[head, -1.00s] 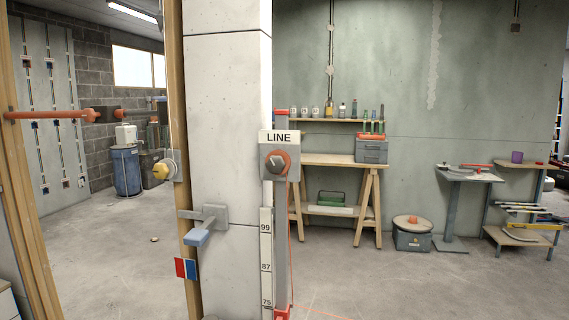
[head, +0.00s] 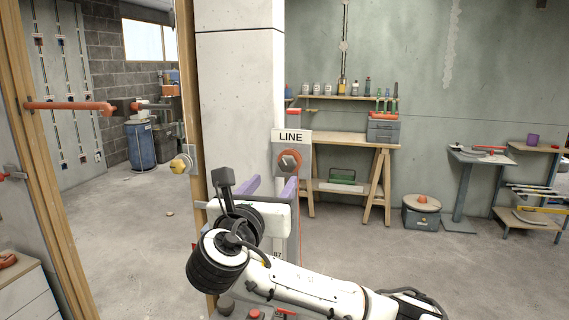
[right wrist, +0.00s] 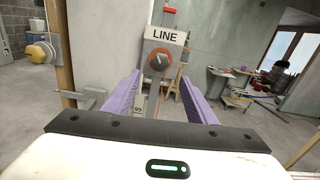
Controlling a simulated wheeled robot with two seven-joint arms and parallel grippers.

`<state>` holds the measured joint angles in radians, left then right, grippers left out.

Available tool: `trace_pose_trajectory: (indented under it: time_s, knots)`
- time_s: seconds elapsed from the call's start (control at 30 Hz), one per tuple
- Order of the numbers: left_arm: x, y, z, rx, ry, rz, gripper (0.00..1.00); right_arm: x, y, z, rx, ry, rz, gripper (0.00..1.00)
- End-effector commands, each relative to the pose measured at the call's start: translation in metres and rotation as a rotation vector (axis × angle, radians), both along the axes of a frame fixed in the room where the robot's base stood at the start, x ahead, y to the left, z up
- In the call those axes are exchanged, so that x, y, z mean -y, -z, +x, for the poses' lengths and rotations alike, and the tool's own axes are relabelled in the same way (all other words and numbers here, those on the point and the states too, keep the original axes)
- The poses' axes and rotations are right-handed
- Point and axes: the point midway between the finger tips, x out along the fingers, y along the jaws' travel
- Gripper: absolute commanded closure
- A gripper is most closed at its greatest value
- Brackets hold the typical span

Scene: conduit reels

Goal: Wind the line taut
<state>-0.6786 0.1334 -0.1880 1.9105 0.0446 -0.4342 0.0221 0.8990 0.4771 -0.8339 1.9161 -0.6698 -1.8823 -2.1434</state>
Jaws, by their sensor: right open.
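The LINE sign (head: 290,137) is fixed on a narrow post against the concrete column. Just below it is the round orange reel (head: 289,160) with a dark centre. In the right wrist view the reel (right wrist: 158,61) sits straight ahead, beyond my fingertips. My right gripper (head: 271,182) is open and empty, its purple fingers pointing toward the post, lower than the reel in the head view. The fingers (right wrist: 161,82) stand apart with the post showing between them. Most of the scale strip and the line's lower run are hidden behind my right arm. My left gripper is out of view.
A yellow knob (head: 180,165) is on the column's left side. A wooden workbench (head: 340,138) stands behind on the right, with a lidded grey bucket (head: 421,211) and small side tables (head: 476,155) farther right. The floor between is clear.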

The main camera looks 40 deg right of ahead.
Motion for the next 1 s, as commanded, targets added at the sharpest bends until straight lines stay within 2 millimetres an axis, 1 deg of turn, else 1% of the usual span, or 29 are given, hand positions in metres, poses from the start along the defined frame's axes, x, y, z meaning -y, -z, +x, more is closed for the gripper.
trace_pose_trajectory:
  time_s: [0.17, 0.4, 0.6, 0.77, 1.0]
  knots:
    - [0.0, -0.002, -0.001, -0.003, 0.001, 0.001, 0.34, 0.018, -0.003, 0.013, -0.004, 0.01, -0.008, 0.49]
    - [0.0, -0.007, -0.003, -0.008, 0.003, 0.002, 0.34, 0.051, -0.003, 0.043, -0.003, 0.007, -0.006, 0.49]
    - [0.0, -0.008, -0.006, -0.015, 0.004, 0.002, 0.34, 0.071, -0.002, 0.061, -0.001, 0.006, -0.004, 0.49]
    - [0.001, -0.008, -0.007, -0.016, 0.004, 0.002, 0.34, 0.076, -0.001, 0.066, -0.003, 0.003, -0.003, 0.49]
    - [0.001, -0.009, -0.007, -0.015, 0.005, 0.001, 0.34, 0.076, -0.001, 0.066, -0.002, 0.002, -0.003, 0.49]
